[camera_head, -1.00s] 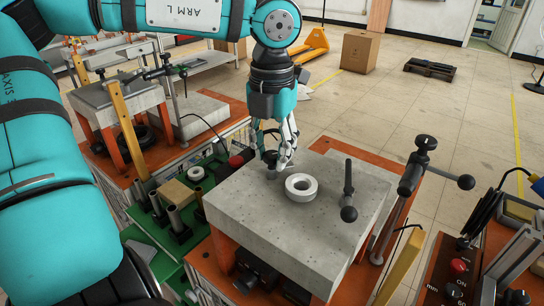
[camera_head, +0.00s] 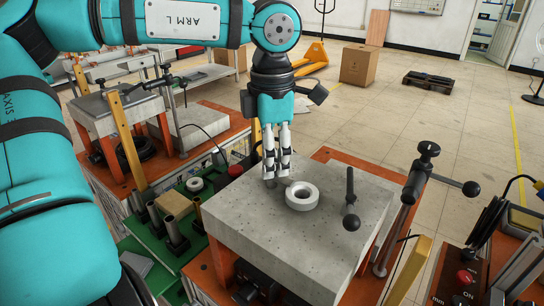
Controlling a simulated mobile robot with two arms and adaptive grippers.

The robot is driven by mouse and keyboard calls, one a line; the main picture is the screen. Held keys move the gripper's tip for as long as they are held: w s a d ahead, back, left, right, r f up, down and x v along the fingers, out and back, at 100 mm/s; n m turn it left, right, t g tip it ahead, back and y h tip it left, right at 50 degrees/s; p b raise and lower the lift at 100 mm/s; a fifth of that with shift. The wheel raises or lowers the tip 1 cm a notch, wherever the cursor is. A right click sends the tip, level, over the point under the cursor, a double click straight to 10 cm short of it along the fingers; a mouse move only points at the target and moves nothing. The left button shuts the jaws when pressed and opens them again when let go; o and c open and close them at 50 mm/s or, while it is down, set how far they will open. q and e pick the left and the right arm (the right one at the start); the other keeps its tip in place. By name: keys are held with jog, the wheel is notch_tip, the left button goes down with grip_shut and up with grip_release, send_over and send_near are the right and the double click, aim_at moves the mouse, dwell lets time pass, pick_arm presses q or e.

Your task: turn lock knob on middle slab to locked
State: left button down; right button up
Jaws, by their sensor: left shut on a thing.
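The middle slab (camera_head: 270,235) is a thick grey concrete block on an orange frame. A white ring (camera_head: 301,195) lies on its top. My left gripper (camera_head: 277,178) points down at the slab's back left edge, just left of the ring. Its fingers are close together and shut on the lock knob, which they almost wholly hide; its turn position cannot be read. A black lever with a ball end (camera_head: 351,200) stands on the slab's right part, apart from the gripper. My right gripper is not in view.
A black clamp post with a ball handle (camera_head: 428,170) rises right of the slab. A green bench with metal cylinders (camera_head: 176,232) stands to its left. Another slab station (camera_head: 120,108) is behind left. A control panel (camera_head: 466,277) is at lower right. Open floor lies behind.

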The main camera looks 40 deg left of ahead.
pick_arm(q)
jog(key=shift+r+m, duration=0.1)
jog(key=shift+m, duration=0.5)
jog(key=c, duration=0.9)
grip_release()
jog(key=shift+c, duration=0.2)
notch_tip(320, 180, up, 12)
